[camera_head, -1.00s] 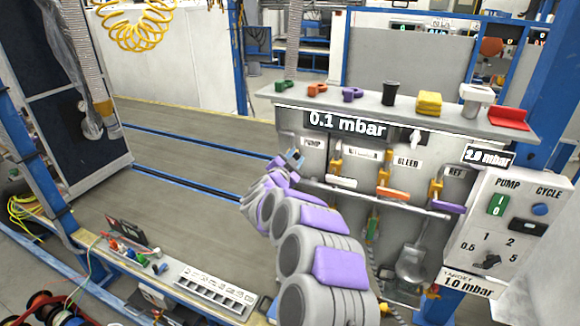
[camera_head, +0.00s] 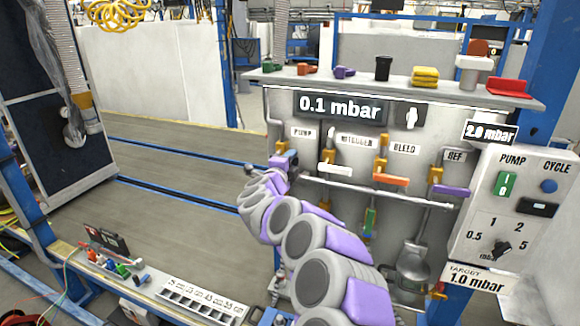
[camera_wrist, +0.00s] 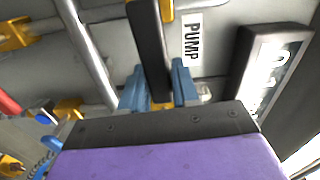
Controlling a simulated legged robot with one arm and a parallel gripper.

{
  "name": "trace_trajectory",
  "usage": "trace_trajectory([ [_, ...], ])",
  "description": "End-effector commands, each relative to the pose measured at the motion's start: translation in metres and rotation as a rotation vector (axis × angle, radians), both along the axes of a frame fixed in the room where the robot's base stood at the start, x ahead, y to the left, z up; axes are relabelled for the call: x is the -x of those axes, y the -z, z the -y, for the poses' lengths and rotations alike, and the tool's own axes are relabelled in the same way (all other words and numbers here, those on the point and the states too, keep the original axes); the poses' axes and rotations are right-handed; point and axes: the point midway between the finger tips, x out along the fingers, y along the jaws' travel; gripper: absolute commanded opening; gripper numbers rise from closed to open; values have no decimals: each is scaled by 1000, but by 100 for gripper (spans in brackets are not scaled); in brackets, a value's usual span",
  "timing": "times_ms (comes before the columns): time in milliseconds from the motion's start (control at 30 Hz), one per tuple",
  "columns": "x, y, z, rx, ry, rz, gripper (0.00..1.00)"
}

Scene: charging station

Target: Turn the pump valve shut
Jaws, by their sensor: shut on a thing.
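The pump valve has a yellow body (camera_head: 281,147) at the left end of the panel's valve row, beside the PUMP label (camera_head: 302,133). My gripper (camera_head: 283,163) is right at this valve, and my arm hides most of its handle in the head view. In the wrist view, the blue fingers of my gripper (camera_wrist: 158,85) stand on either side of the dark handle (camera_wrist: 147,42) and are shut on it. The PUMP label (camera_wrist: 192,40) lies just right of the handle there. A pressure display (camera_head: 338,107) above the valves reads 0.1 mbar.
To the right are valves with white (camera_head: 334,170), orange (camera_head: 390,180) and purple (camera_head: 452,190) handles. A shelf (camera_head: 300,83) with small items is above. A control box (camera_head: 510,215) stands right.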

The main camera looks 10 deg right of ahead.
Motion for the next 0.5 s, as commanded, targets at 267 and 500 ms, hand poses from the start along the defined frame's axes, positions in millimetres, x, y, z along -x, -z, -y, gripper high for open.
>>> trace_trajectory([
  [267,0,7,-1,-57,-1,34,0],
  [500,0,7,-1,-66,-1,39,0],
])
